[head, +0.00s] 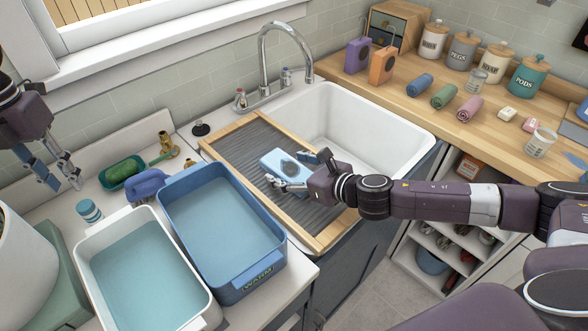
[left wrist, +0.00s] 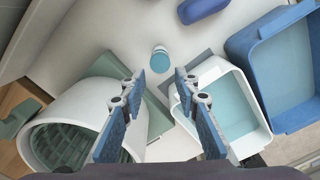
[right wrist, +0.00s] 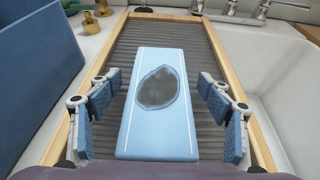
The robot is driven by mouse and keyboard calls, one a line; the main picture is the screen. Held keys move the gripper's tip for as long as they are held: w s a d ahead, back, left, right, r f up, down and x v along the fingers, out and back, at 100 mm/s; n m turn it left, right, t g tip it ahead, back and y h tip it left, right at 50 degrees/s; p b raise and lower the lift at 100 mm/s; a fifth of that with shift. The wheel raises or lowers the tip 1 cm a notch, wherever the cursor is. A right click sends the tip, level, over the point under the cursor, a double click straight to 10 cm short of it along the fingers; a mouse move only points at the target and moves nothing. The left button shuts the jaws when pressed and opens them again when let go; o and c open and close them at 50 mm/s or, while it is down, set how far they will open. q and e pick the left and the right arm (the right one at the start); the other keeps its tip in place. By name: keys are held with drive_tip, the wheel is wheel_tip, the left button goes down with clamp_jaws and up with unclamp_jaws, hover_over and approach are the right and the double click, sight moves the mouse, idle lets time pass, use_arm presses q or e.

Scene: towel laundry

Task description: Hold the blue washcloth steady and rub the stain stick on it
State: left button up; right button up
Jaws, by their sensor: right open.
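The blue washcloth (head: 283,160) lies folded flat on the ribbed washboard (head: 240,150) across the sink. In the right wrist view the washcloth (right wrist: 158,130) shows a dark grey oval stain. My right gripper (head: 292,172) is open over it; in the right wrist view its fingers (right wrist: 160,82) stand on either side of the cloth, apart from it. A short cylinder with a blue top and pale band, likely the stain stick (head: 89,211), stands on the counter at the left. It also shows in the left wrist view (left wrist: 160,58). My left gripper (head: 62,178) is open and empty above the counter near it.
A white tub (head: 88,248) and a blue tub (head: 270,268), both holding water, stand between the stick and the washboard. A green dish (head: 122,172) and a blue brush-like object (head: 148,183) lie behind. The faucet (head: 270,62) rises behind the sink.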

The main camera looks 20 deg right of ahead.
drive_tip(key=c, duration=1.2)
use_arm(q)
drive_tip(key=o, duration=0.5)
drive_tip(key=shift+c, duration=0.2)
use_arm(e)
drive_tip(key=shift+c, duration=0.2)
